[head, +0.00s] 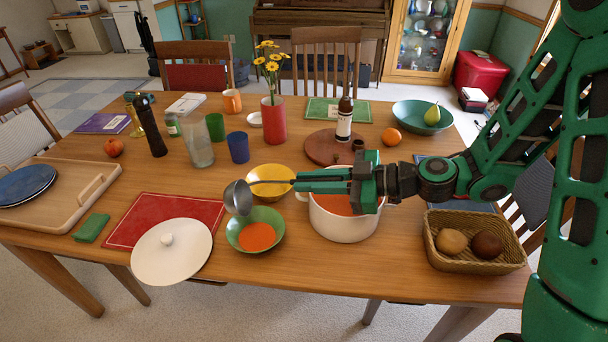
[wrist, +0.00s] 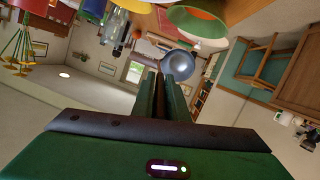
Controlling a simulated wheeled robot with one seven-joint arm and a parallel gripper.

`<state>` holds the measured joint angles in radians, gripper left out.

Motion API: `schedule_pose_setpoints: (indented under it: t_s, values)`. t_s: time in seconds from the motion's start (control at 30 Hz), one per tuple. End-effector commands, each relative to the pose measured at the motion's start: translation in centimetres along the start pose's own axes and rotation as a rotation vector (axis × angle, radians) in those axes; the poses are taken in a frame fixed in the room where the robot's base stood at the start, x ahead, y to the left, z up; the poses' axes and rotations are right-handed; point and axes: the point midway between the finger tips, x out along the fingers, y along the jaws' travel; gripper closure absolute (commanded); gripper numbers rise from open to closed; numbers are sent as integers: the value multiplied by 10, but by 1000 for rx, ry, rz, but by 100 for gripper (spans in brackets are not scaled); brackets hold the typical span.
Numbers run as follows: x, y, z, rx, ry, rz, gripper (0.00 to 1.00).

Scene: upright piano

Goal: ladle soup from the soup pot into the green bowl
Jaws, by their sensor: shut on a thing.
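My gripper (head: 298,181) is shut on the handle of a grey metal ladle (head: 238,198). The ladle's round head is at the left end, over the back left rim of the green bowl (head: 276,226), and looks tilted. I cannot tell whether it touches the rim or holds soup. The green bowl has orange soup in it. The white soup pot (head: 345,228), also with orange soup, stands right of the bowl, below my gripper, which partly hides it. The wrist view shows the ladle head (wrist: 178,65) beyond the fingertips and the green bowl (wrist: 190,20) near the top edge.
A yellow bowl (head: 268,171) is just behind the ladle. A bread basket (head: 474,256) is at right. A bottle (head: 344,122) stands on a round board (head: 318,147) behind the pot.

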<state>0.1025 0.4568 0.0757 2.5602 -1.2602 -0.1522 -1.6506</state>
Motion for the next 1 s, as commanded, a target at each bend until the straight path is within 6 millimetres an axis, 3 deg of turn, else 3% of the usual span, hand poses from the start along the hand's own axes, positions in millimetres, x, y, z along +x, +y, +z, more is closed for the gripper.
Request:
schedule_pose_setpoints:
  t_s: [0.4, 1.0]
  values:
    - [-6, -3, 18, 22, 119, 25, 100]
    - [-8, -3, 20, 21, 143, 32, 100]
